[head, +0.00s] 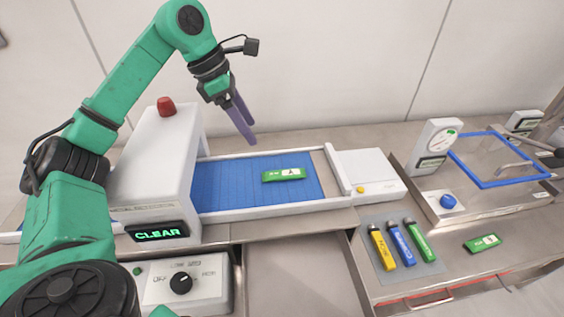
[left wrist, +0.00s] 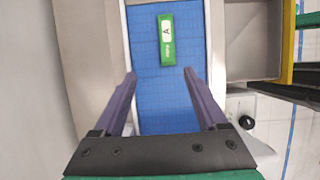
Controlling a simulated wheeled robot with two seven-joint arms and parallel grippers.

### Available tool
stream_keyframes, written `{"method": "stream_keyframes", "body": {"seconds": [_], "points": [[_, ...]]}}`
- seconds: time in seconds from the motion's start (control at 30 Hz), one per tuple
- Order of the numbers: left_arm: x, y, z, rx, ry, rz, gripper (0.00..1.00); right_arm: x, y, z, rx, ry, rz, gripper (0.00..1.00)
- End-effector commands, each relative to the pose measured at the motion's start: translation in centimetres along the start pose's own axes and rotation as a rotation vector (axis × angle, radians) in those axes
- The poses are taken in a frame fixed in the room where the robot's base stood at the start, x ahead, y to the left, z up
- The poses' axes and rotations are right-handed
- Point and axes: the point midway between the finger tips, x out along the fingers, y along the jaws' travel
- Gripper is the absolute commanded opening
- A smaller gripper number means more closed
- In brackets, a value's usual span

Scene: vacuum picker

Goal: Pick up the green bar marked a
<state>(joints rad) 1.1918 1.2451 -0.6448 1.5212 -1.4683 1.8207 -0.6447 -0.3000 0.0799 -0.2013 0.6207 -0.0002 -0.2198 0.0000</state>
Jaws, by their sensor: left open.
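A green bar with a white label marked A (head: 284,174) lies flat on the blue conveyor belt (head: 230,176). In the left wrist view the bar (left wrist: 167,40) lies ahead of the fingertips, roughly between their lines. My left gripper (head: 248,138) is open and empty, held above the far side of the belt, up and left of the bar in the head view. Its two purple fingers (left wrist: 160,76) are spread apart in the left wrist view. My right gripper is not in view.
A white machine (head: 155,160) with a CLEAR display stands over the belt's left. A white block ends the belt at right. Yellow, blue and green sticks (head: 422,241) and another green bar (head: 482,243) lie at right, near a blue-framed tray (head: 497,182).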

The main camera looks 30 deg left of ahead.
Motion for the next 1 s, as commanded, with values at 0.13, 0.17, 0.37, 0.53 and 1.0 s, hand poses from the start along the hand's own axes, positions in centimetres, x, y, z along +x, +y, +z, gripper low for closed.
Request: {"method": "stream_keyframes", "body": {"seconds": [0.13, 0.17, 0.37, 0.53, 1.0], "points": [[3.5, -0.1, -0.1, 0.000, 0.007, -0.006, 0.75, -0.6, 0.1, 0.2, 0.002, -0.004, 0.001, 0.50], [4.3, -0.2, -0.1, 0.000, 0.006, -0.006, 0.75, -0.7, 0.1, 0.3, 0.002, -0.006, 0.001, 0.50], [8.1, -0.1, 0.0, 0.000, 0.002, -0.003, 0.75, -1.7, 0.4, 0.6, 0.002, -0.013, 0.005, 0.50], [10.3, -0.5, 0.1, 0.000, 0.004, -0.005, 0.75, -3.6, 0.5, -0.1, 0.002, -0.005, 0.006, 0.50], [13.8, -0.5, -0.1, 0.000, 0.000, 0.000, 0.41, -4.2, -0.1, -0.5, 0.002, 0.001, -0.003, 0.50]]}}
